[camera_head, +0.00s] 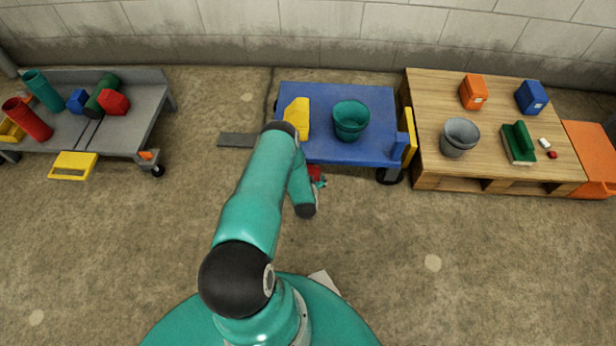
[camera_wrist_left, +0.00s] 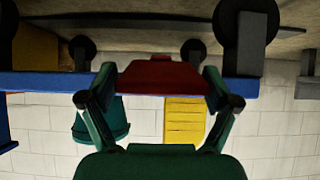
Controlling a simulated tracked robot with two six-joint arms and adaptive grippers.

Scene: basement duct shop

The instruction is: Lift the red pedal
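The red pedal (camera_head: 315,172) shows as a small patch at the front edge of the blue cart (camera_head: 352,152), partly hidden by my arm. In the left wrist view, which is upside down, the pedal (camera_wrist_left: 163,77) is a wide red plate by the cart's blue edge (camera_wrist_left: 40,84). My left gripper (camera_head: 320,183) is at the pedal in the head view. In the wrist view its fingertips (camera_wrist_left: 160,74) stand apart, one at each side of the pedal; I cannot tell whether they touch it. My right gripper is not in view.
A green bucket (camera_head: 350,119) and a yellow block (camera_head: 298,115) stand on the blue cart. A wooden pallet (camera_head: 428,150) with several objects stands to the right. A grey cart (camera_head: 132,122) with tubes and blocks stands at the left. The floor in front is largely clear.

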